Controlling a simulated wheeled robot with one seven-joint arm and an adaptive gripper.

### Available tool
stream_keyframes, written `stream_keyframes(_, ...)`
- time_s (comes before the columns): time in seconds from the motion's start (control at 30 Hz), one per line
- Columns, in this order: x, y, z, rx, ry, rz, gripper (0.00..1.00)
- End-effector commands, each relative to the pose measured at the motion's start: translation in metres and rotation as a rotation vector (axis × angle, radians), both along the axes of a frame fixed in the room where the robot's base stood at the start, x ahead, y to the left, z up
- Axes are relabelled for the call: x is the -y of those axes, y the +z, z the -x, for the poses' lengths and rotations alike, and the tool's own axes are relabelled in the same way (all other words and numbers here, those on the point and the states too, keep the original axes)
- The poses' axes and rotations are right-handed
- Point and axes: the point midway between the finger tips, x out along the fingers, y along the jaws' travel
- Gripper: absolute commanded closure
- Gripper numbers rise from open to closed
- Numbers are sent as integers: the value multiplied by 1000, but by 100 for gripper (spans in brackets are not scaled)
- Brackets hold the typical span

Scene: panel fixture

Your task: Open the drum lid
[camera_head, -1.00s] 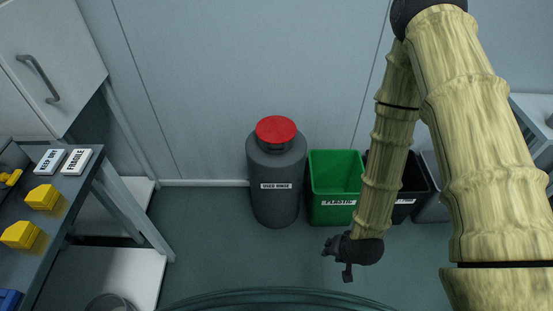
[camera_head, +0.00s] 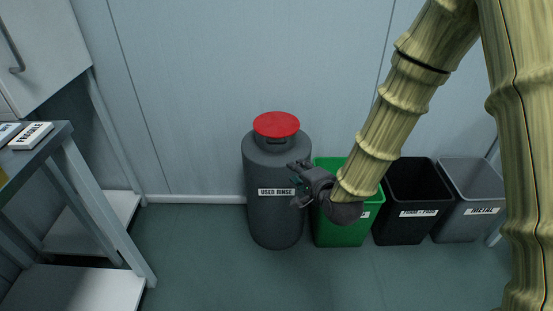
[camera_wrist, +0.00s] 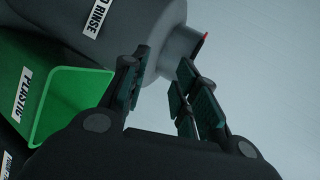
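The drum (camera_head: 272,212) is dark grey, labelled "USED RINSE", and stands upright on the floor against the wall. Its red lid (camera_head: 276,124) sits on the neck and looks closed. In the wrist view the drum (camera_wrist: 135,28) lies beyond my fingers, with only a sliver of the red lid (camera_wrist: 205,38) showing. My gripper (camera_head: 294,183) is at the drum's right front side, below lid height, with its fingers pointing left. The fingers (camera_wrist: 160,95) are spread apart with nothing between them. I cannot tell whether they touch the drum.
A green plastic bin (camera_head: 340,231) stands right of the drum, partly behind my gripper. A black bin (camera_head: 408,222) and a grey metal bin (camera_head: 468,214) follow. A workbench (camera_head: 62,135) with a FRAGILE box (camera_head: 31,136) is at left. The floor in front is clear.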

Motion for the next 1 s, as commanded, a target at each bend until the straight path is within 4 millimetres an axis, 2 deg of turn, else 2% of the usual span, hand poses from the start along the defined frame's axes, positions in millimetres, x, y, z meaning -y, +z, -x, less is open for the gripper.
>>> stream_keyframes(0.03,-5,-3,-7,25,-6,-41,70)
stream_keyframes(0.2,-17,17,-21,78,-20,-159,70)
stream_keyframes(0.43,-25,32,-28,106,-26,-225,70)
stream_keyframes(0.67,-34,27,-49,108,-23,-225,70)
stream_keyframes(1.0,-55,15,-97,107,-24,-224,70)
